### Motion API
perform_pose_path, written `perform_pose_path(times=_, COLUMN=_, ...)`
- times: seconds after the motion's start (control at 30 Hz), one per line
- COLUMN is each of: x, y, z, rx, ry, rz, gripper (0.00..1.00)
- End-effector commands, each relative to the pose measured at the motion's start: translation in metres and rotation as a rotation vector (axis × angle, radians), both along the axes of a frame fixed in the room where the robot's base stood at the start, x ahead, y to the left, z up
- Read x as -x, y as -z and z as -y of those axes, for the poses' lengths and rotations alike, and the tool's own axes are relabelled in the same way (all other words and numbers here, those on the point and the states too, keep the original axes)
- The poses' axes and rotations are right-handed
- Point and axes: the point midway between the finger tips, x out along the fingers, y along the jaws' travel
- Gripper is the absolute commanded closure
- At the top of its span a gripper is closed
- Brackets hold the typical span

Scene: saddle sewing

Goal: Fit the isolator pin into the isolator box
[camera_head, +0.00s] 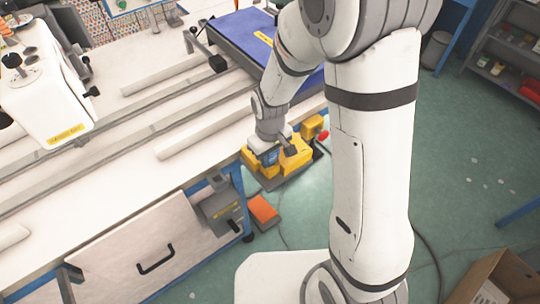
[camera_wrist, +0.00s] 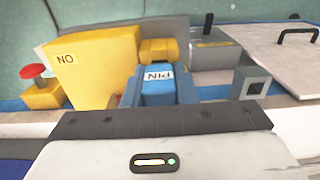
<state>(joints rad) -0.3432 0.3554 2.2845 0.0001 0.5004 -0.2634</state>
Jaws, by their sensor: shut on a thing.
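The isolator pin (camera_wrist: 157,88) is a blue block with a white PIN label, in the middle of the wrist view. My gripper (camera_head: 268,152) is shut on it; the fingers are mostly hidden. A smaller yellow piece (camera_wrist: 158,50) shows just beyond the pin. The yellow isolator box (camera_wrist: 100,70) carries a NO label and is left of the pin in the wrist view. In the head view, the yellow box (camera_head: 294,158) is beside my gripper at the table's edge. I cannot tell whether the pin touches the box or enters it.
A red button on a yellow base (camera_wrist: 38,88) is left of the box. A grey box (camera_wrist: 214,54) and a drawer front with a black handle (camera_head: 155,260) are on the bench side. An orange item (camera_head: 263,210) is below. Green floor lies to the right.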

Motion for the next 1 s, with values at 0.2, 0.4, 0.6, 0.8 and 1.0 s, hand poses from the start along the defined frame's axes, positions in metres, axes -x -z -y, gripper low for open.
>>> perform_pose_path(times=0.2, x=0.000, y=0.001, z=0.001, rx=0.001, ry=0.000, rz=-0.002, gripper=0.72)
perform_pose_path(times=0.4, x=0.000, y=0.001, z=0.000, rx=0.001, ry=0.000, rz=-0.002, gripper=0.56)
perform_pose_path(times=0.6, x=0.000, y=0.001, z=0.000, rx=0.001, ry=0.000, rz=-0.001, gripper=0.49)
perform_pose_path(times=0.8, x=0.000, y=-0.004, z=0.000, rx=0.001, ry=0.000, rz=-0.001, gripper=0.49)
perform_pose_path(times=1.0, x=-0.001, y=-0.033, z=0.000, rx=-0.001, ry=0.000, rz=0.005, gripper=0.49)
